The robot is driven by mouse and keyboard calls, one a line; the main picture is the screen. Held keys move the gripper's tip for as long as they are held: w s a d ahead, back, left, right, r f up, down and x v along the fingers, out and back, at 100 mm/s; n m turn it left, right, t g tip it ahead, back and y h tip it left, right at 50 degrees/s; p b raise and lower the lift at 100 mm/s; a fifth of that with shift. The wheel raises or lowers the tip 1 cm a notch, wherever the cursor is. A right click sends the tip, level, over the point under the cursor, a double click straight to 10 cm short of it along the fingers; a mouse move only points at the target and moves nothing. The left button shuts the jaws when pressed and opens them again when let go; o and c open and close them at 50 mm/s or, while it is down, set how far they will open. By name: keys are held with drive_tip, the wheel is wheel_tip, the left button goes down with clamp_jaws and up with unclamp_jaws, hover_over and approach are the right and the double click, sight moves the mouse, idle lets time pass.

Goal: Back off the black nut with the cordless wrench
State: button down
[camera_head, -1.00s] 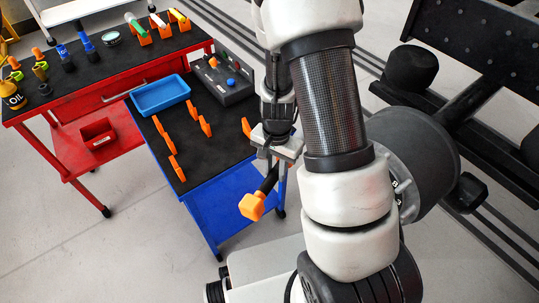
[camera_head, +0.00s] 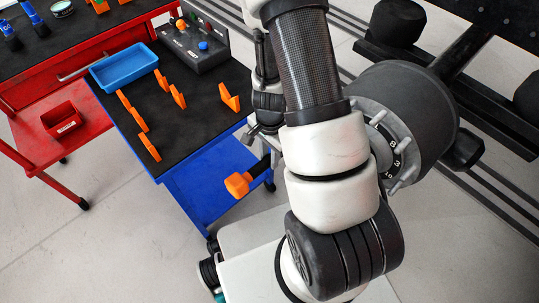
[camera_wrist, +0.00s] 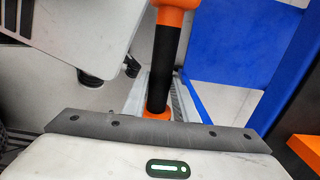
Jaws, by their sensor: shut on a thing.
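The cordless wrench (camera_wrist: 160,70) has a black grip with orange ends. It stands out from between my gripper's fingers in the wrist view. In the head view its orange end (camera_head: 238,184) sticks out to the lower left of my arm. My gripper (camera_head: 268,138) is shut on the wrench's black grip and is partly hidden behind my arm. To the right is a large dark grey drum with a hub face (camera_head: 392,140), bearing pale studs and a black ring with white marks. I cannot make out the black nut; my arm covers part of the hub.
A blue cart (camera_head: 200,198) with a black top holds orange holders (camera_head: 230,97), a blue tray (camera_head: 124,67) and a control box (camera_head: 192,45). A red bench (camera_head: 85,65) stands behind it. A black frame (camera_head: 460,50) rises at right. The floor at lower left is clear.

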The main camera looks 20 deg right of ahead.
drive_tip(key=shift+w+d, duration=0.1)
drive_tip(key=shift+d, duration=0.05)
drive_tip(key=shift+w+d+b, duration=0.1)
drive_tip(key=shift+w+d, duration=0.25)
drive_tip(key=shift+d, duration=0.5)
drive_tip(key=shift+w+d+b, duration=0.1)
drive_tip(key=shift+w+d, duration=0.2)
drive_tip(key=shift+d, duration=0.6)
drive_tip(key=shift+w+d+b, duration=0.1)
drive_tip(key=shift+w+d, duration=0.25)
drive_tip(key=shift+d, duration=0.5)
drive_tip(key=shift+w+d+r, duration=0.1)
drive_tip(key=shift+w+d, duration=0.25)
drive_tip(key=shift+d, duration=0.55)
drive_tip(key=shift+w+d, duration=0.3)
drive_tip(key=shift+d, duration=0.6)
idle(1.1)
drive_tip(key=shift+s+a, duration=0.15)
drive_tip(key=shift+a, duration=0.3)
idle(1.9)
